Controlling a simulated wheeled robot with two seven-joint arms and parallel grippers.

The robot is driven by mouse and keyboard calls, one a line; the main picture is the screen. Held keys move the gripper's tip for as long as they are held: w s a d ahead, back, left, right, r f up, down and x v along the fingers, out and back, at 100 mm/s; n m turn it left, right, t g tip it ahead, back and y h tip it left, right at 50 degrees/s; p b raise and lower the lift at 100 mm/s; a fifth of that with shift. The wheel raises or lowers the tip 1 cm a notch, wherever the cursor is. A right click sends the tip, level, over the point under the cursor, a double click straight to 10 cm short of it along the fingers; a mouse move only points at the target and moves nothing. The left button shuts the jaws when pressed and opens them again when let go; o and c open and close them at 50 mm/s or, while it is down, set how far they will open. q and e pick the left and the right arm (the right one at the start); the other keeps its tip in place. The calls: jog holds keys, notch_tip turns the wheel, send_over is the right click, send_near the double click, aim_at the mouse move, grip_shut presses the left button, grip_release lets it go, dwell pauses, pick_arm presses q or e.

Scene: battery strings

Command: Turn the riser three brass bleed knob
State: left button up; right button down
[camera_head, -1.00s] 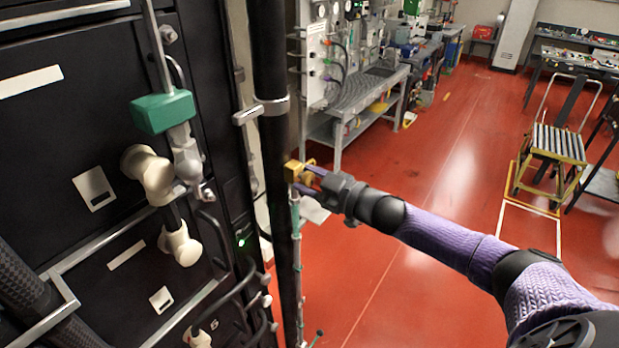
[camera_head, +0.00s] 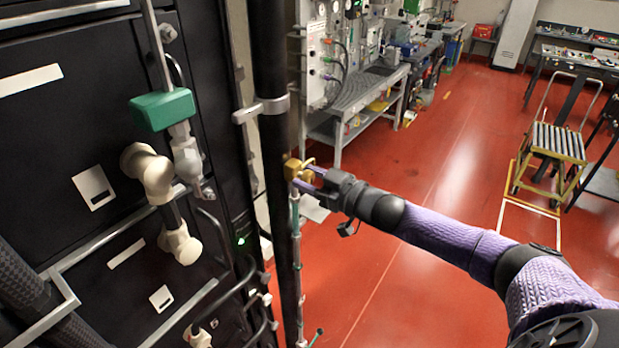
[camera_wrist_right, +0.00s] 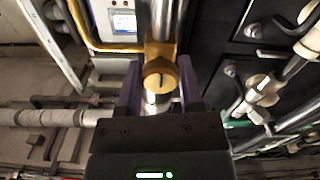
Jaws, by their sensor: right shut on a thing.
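In the right wrist view, the brass fitting (camera_wrist_right: 160,74) shows a slotted round face. The right gripper (camera_wrist_right: 159,98) has one finger on each side of the brass and is shut on the knob. Which part of the brass turns is hard to tell. My left gripper is in neither view.
A black cabinet with white pipe elbows (camera_head: 150,172) and a green block (camera_head: 162,110) stands left of the riser. A metal clamp (camera_head: 262,108) holds the pipe above the knob. Open red floor (camera_head: 420,220) lies to the right. A step stool (camera_head: 550,150) stands farther off.

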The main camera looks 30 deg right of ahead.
jog(key=shift+f, duration=0.1)
jog(key=shift+c, duration=1.3)
grip_release()
jog(key=shift+s, duration=0.1)
jog(key=shift+s+d+f, duration=0.1)
jog(key=shift+s+d, duration=0.15)
jog(key=shift+s, duration=0.1)
jog(key=v, duration=0.9)
